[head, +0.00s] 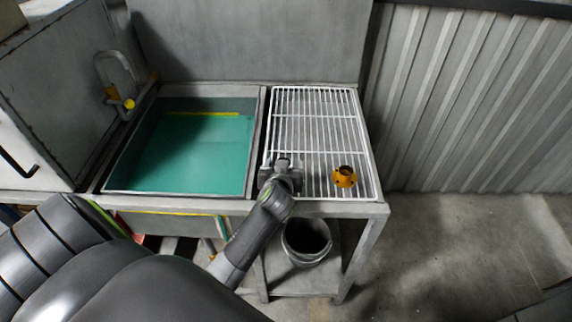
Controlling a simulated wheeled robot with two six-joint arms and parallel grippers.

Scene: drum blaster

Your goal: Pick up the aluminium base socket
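An orange, flanged, ring-like part with a dark central opening (344,177) sits on the white wire rack (318,125), near its front right. It is the only loose part on the rack and may be the base socket, though its colour is orange rather than bare aluminium. My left gripper (281,164) is over the front left edge of the rack, left of the orange part and apart from it. The gripper is small and dark here, so its finger opening is unclear. No held thing is visible. My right gripper is not in view.
Left of the rack is a basin with a green bottom (190,155) and a raised metal rim. A grey bucket (306,241) stands below the rack. A metal back panel (250,40) rises behind. A corrugated wall (470,100) stands to the right. Most of the rack is clear.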

